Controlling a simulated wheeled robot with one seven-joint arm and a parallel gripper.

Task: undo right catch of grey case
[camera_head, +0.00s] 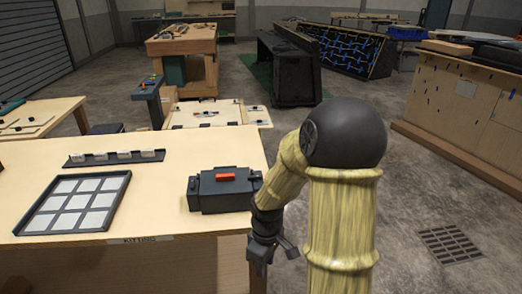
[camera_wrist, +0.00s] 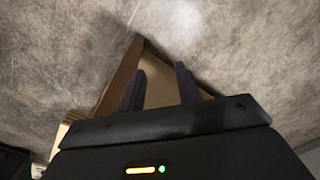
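The grey case (camera_head: 222,196) sits closed on the right part of the wooden table, with a red handle (camera_head: 226,177) on top. Its catches are too small to make out, and my arm stands close by its right end, perhaps covering a little of it. My gripper (camera_head: 278,264) hangs beside the table's right edge, to the right of and nearer than the case, apart from it. In the wrist view my gripper (camera_wrist: 160,88) has its two fingers apart with nothing between them. The case cannot be made out for sure there.
On the same table (camera_head: 165,165) lie a dark tray with pale squares (camera_head: 82,203) and a dark strip with several white blocks (camera_head: 115,157). Bare concrete floor lies to the right, with a drain grate (camera_head: 450,244). A wooden cabinet (camera_head: 455,100) stands at the far right.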

